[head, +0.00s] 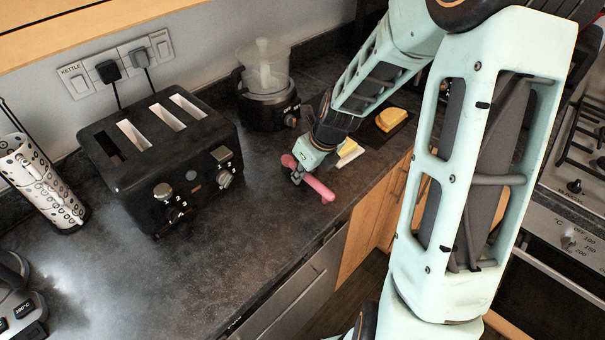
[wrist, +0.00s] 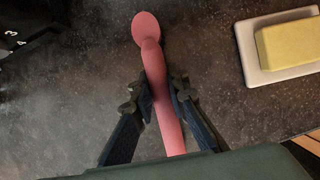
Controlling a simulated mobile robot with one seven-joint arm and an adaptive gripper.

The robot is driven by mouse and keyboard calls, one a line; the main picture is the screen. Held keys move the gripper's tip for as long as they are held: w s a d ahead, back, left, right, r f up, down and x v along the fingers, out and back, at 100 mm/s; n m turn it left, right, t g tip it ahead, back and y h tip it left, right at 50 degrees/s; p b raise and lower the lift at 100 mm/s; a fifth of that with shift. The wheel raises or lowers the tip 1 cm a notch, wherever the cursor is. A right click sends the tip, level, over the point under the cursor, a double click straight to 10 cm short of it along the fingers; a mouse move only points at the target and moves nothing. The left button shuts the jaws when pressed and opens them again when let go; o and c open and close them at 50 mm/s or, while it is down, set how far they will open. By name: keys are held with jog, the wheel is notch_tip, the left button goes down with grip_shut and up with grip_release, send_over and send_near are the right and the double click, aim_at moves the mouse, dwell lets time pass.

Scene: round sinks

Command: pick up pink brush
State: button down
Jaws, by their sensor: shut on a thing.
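The pink brush (head: 321,189) is at the right part of the dark countertop in the head view, below my gripper (head: 299,174). In the wrist view the pink brush (wrist: 154,65) runs from its rounded end at the top down between the two fingers. My gripper (wrist: 160,98) is shut on the handle, one finger on each side. The lower end of the handle is hidden behind the gripper body in the wrist view. I cannot tell whether the brush is touching the counter.
A black toaster (head: 190,165) stands to the left. A food processor (head: 266,85) stands behind. A white butter dish (wrist: 254,80) with yellow butter (wrist: 290,44) is close on the right. The counter's front edge is near; open counter (head: 255,235) lies in front of the toaster.

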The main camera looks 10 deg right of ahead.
jog(key=shift+r+p, duration=0.65)
jog(key=shift+r, duration=0.15)
notch_tip(320, 180, up, 2)
jog(key=shift+r+p, duration=0.15)
jog(key=shift+p, duration=0.75)
jog(key=s+r+p, duration=0.1)
jog(key=r, duration=0.1)
jog(key=s+d+r+p, duration=0.1)
jog(key=s+r+p, duration=0.1)
jog(key=s+d+r+p, duration=0.1)
jog(key=s+r, duration=0.1)
jog(key=shift+s+r+p, duration=0.15)
jog(key=shift+p, duration=0.2)
jog(key=s+d+r, duration=0.2)
jog(key=s, duration=0.6)
jog(key=shift+d+r+p, duration=0.3)
jog(key=shift+r+p, duration=0.1)
